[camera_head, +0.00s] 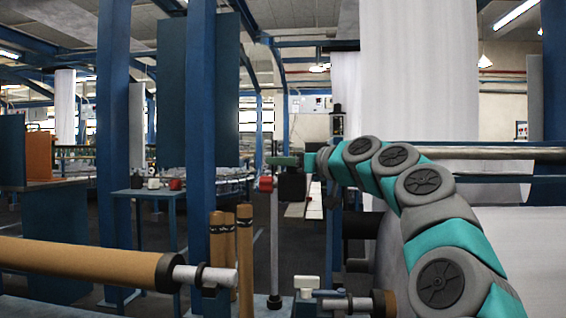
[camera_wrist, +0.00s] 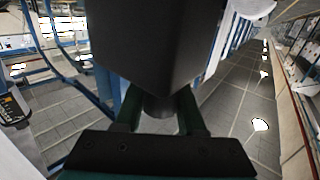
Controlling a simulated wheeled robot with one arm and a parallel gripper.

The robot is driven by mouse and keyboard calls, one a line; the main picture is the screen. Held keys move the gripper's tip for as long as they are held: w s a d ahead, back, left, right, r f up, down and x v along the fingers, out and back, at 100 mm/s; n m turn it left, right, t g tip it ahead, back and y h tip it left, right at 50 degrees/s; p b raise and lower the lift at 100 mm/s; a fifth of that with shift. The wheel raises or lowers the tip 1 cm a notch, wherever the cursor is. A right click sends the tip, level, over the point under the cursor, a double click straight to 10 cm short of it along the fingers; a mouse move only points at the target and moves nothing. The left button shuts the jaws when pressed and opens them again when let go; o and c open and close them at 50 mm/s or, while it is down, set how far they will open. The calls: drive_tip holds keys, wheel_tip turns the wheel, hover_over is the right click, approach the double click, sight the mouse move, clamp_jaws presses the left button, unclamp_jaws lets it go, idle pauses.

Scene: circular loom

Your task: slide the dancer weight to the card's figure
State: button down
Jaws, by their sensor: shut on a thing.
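My gripper (camera_head: 285,161) is at the end of my teal and grey arm, beside the top of a thin grey upright rod (camera_head: 274,245). A black block (camera_head: 292,187), which looks like the dancer weight, sits at my gripper, right of the rod. In the wrist view, a large dark block (camera_wrist: 155,45) fills the upper middle. My gripper's green fingers (camera_wrist: 160,112) are closed on its narrower grey lower part, which shows between them. A red knob (camera_head: 266,183) sits just left of the rod. I cannot make out a card with a figure.
A brown roll (camera_head: 80,262) on a steel shaft lies at front left, with several brown tubes (camera_head: 229,250) upright beside it. A blue post (camera_head: 201,120) stands behind. White fabric (camera_head: 418,70) hangs behind my arm. A table (camera_head: 150,192) stands farther back.

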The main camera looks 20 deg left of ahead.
drive_tip(key=s+d+b, duration=0.2)
drive_tip(key=s+b, duration=0.4)
drive_tip(key=s, duration=0.3)
drive_tip(key=shift+s, duration=0.2)
drive_tip(key=shift+d+f, duration=0.1)
drive_tip(key=c, duration=0.5)
unclamp_jaws()
drive_tip(key=shift+s, duration=0.15)
drive_tip(key=shift+d, duration=0.15)
drive_tip(key=v, duration=0.7)
drive_tip(key=shift+d, duration=0.2)
drive_tip(key=shift+s, duration=0.15)
